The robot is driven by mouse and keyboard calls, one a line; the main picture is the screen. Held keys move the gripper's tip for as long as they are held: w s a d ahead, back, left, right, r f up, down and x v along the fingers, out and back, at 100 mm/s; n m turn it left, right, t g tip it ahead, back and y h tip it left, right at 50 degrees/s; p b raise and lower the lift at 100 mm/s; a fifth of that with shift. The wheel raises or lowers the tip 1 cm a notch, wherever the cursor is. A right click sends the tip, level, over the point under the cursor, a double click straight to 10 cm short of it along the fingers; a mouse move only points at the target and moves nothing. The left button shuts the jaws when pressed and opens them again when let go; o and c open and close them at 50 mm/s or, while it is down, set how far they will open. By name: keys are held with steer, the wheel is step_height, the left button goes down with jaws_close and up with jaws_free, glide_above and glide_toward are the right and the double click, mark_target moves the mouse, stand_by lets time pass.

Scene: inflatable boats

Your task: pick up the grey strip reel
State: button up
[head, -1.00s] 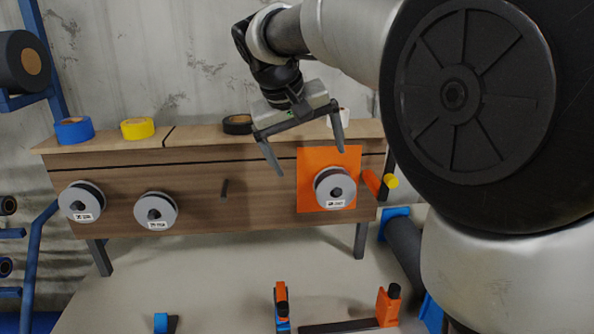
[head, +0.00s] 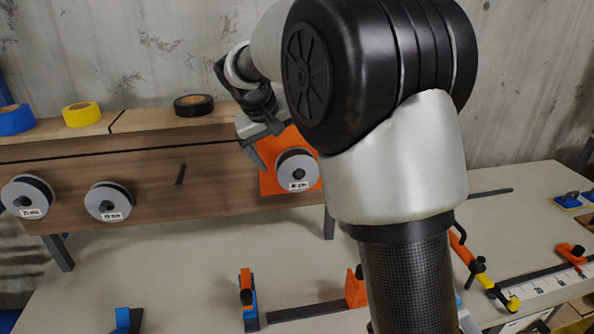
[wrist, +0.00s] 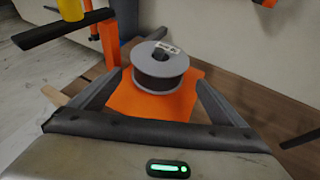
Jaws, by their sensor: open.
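A grey-flanged reel with a dark winding and a white label (head: 297,172) hangs on the front of the wooden board, over an orange panel (head: 270,181). It also shows in the wrist view (wrist: 160,66), just beyond and between my fingertips. Two similar grey reels hang farther left, one at the far left (head: 27,197) and one nearer the middle (head: 109,203). My gripper (wrist: 158,80) is open and empty, with its fingers spread toward the reel on the orange panel. In the head view, my arm hides part of the gripper.
An empty dark peg (head: 181,174) sticks out of the board. Blue, yellow (head: 82,114) and black (head: 194,105) tape rolls lie on the board's top ledge. Orange clamps (head: 355,288) stand on the bench below.

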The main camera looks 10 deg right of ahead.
mark_target(292, 156)
steer(key=shift+x, duration=3.35)
steer(key=shift+d, duration=0.15)
steer(key=c, duration=1.3)
steer(key=shift+r, duration=0.1)
steer(key=shift+c, duration=0.5)
steer(key=shift+w+r, duration=0.1)
steer(key=shift+r, duration=0.3)
steer(key=s+b, duration=0.3)
steer(key=s, duration=1.5)
steer(key=shift+r, duration=0.35)
